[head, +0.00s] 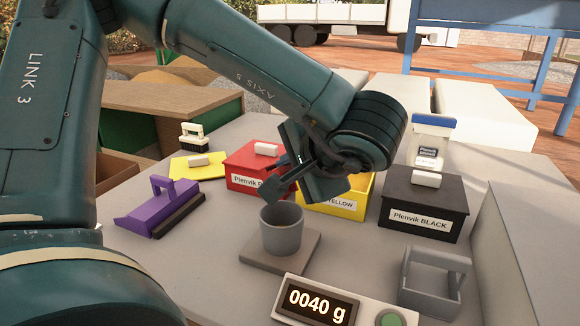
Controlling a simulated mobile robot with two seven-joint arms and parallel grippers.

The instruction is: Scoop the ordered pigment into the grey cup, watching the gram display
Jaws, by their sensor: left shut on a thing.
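The grey cup (282,230) stands upright on a square grey plate (281,254). The gram display (317,302) in front of it reads 0040 g. My left gripper (308,168) is above and behind the cup, shut on a dark scoop (277,190) whose end hangs just above the cup's rim. Whether the scoop holds pigment cannot be told. The yellow box (345,205) is uncovered and partly hidden by the gripper; its contents are not clear. The red box (250,178) and black box (423,207) have lids on. My right gripper is out of view.
A yellow lid (199,166) lies at the left, near a purple tool (160,208) and a small brush (193,137). A grey open frame (434,279) stands front right. A blue-and-white item (432,138) is behind the black box. Table at front left is clear.

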